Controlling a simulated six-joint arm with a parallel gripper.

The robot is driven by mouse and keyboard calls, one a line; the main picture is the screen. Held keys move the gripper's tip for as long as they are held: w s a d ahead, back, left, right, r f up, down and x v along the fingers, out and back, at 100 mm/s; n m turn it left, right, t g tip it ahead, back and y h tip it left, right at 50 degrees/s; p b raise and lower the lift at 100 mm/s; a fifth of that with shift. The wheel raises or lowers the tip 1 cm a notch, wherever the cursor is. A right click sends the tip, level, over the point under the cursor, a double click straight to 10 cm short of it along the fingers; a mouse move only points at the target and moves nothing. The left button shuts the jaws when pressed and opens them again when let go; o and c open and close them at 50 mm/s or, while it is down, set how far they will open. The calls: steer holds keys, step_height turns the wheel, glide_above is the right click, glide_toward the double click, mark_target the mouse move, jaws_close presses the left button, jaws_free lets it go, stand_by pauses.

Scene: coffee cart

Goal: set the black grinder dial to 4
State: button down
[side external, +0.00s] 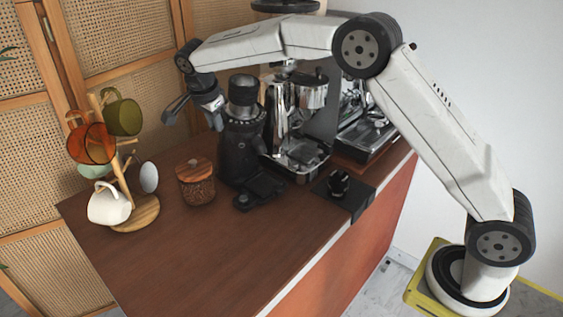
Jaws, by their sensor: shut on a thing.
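The black grinder (238,158) stands upright on the brown counter, with a clear grey-tinted hopper (243,88) on top. Its black dial (247,122) is a ring below the hopper with small pale marks, too small to read. My gripper (217,103) is at the dial's upper left side, beside the hopper, and is shut on a part of the dial. The fingertips are small here and the exact contact is hard to see. Which number the dial stands at cannot be told.
A wooden mug tree (135,214) with several mugs and a wood-lidded jar (197,184) stand left of the grinder. A chrome espresso machine (297,128) stands close on the right. A black knock-box-like piece (343,192) sits at the counter's edge. The front counter is clear.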

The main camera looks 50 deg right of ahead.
steer(key=c, duration=0.6)
jaws_free()
steer(key=shift+r, duration=0.1)
steer(key=shift+v, duration=3.85)
steer(key=s+d+f+n+y, duration=0.1)
steer(key=s+f+n, duration=0.4)
steer(key=s, duration=0.5)
steer(key=s+d+f+n+y, duration=0.1)
steer(key=s+d+f+n, duration=0.2)
steer(key=s+f+n, duration=0.3)
steer(key=s+d+f+n+y, duration=0.1)
steer(key=s+f+n, duration=0.5)
steer(key=s, duration=0.8)
steer(key=shift+d+f+t, duration=0.4)
steer(key=shift+d+f, duration=0.1)
steer(key=shift+f, duration=0.1)
